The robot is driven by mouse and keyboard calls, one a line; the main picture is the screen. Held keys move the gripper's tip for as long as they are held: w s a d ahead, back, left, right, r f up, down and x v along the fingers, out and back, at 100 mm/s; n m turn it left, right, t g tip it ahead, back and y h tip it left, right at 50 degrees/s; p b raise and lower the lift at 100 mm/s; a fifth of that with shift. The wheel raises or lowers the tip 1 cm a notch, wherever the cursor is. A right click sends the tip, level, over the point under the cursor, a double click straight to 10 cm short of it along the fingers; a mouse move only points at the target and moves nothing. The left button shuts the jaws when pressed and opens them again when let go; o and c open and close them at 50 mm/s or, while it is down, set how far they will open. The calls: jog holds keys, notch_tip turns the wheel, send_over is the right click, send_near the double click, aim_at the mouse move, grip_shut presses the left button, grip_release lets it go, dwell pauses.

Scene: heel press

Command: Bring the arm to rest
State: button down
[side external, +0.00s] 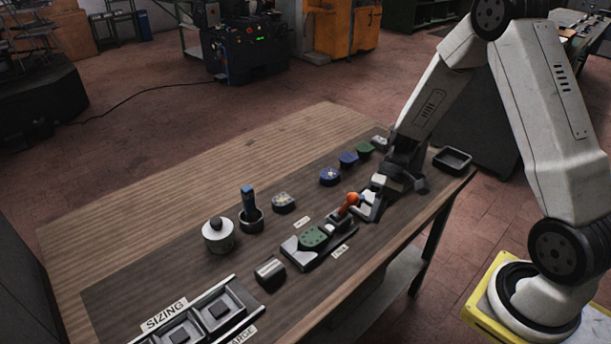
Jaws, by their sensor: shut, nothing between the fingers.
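My gripper (391,184) is low over the right part of the workbench (180,205), at the end of my bent arm. It is shut and empty. It is just right of a lever with an orange knob (349,200). I cannot tell whether it touches anything there. The lever belongs to a small press fixture (310,250) that has a green heel-shaped piece (312,237) on its left end. My gripper hides part of the bench behind it.
Blue and green heel pieces (348,159) stand in a row behind the fixture. A white canister (217,235), a cup with a blue-handled tool (250,210), a sizing tray (195,318) and a black tray (452,158) are also on the bench. The bench's back left is clear.

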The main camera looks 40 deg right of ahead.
jog(key=s+a+r+n+t+h, duration=0.2)
jog(key=s+a+r+t+h, duration=0.2)
jog(key=r+h, duration=0.3)
jog(key=shift+s+a+r+n+t+h, duration=0.3)
jog(key=shift+s+a+r+n+h, duration=0.1)
jog(key=shift+h, duration=0.1)
dwell(1.0)
